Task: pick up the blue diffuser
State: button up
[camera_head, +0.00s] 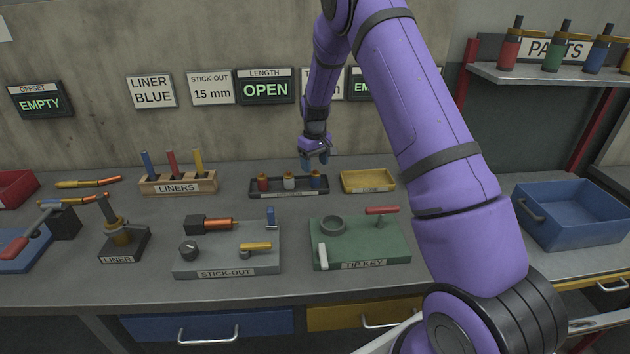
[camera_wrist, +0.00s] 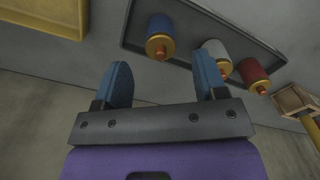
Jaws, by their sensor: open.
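The blue diffuser (camera_head: 315,179) stands at the right end of a dark tray (camera_head: 290,195) on the bench, beside a white and a red diffuser. In the wrist view the blue diffuser (camera_wrist: 160,36) is a blue cylinder with a brass collar and a small copper tip. My gripper (camera_head: 315,160) is above the tray's right part, its blue fingers pointing down. In the wrist view the fingers (camera_wrist: 160,82) are apart with nothing between them. The blue diffuser lies beyond the fingertips, between their lines, and appears untouched.
The white (camera_wrist: 214,56) and red (camera_wrist: 252,76) diffusers stand close by in the same tray. A yellow tray (camera_head: 368,182) sits to the right, and a wooden liners rack (camera_head: 178,187) to the left. The green tip key fixture (camera_head: 360,243) and grey stick-out fixture (camera_head: 228,258) lie in front.

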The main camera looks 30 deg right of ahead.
aim_at(315, 173)
notch_tip(315, 173, down, 5)
jog(key=shift+s+r, duration=0.1)
jog(key=c, duration=1)
jog(key=shift+c, duration=0.2)
